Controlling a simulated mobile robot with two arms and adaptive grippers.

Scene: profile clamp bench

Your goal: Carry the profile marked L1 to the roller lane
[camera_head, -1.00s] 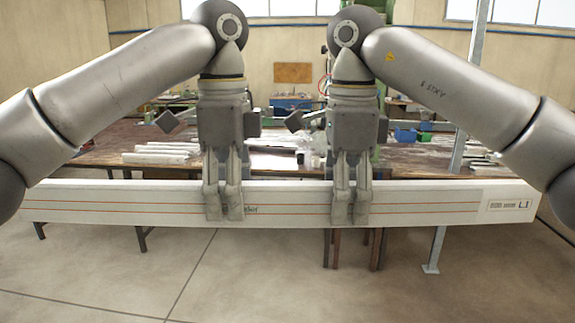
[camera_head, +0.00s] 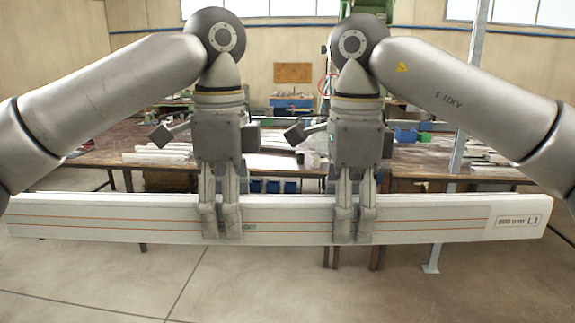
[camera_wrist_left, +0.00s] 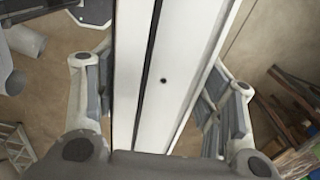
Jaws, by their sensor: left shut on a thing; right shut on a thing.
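The profile marked L1 (camera_head: 290,221) is a long white bar with thin red lines and a label at its right end. It hangs level in front of the bench, across almost the whole head view. My left gripper (camera_head: 221,222) is shut on it left of its middle. My right gripper (camera_head: 353,224) is shut on it right of its middle. In the left wrist view the profile (camera_wrist_left: 165,80) runs between the two fingers of my left gripper (camera_wrist_left: 160,105). I cannot make out the roller lane in these frames.
A brown bench (camera_head: 430,160) stands behind the profile, with several light bars (camera_head: 160,154) and a blue box (camera_head: 405,135) on it. A grey metal post (camera_head: 461,150) rises at the right. The concrete floor (camera_head: 200,275) in front is open.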

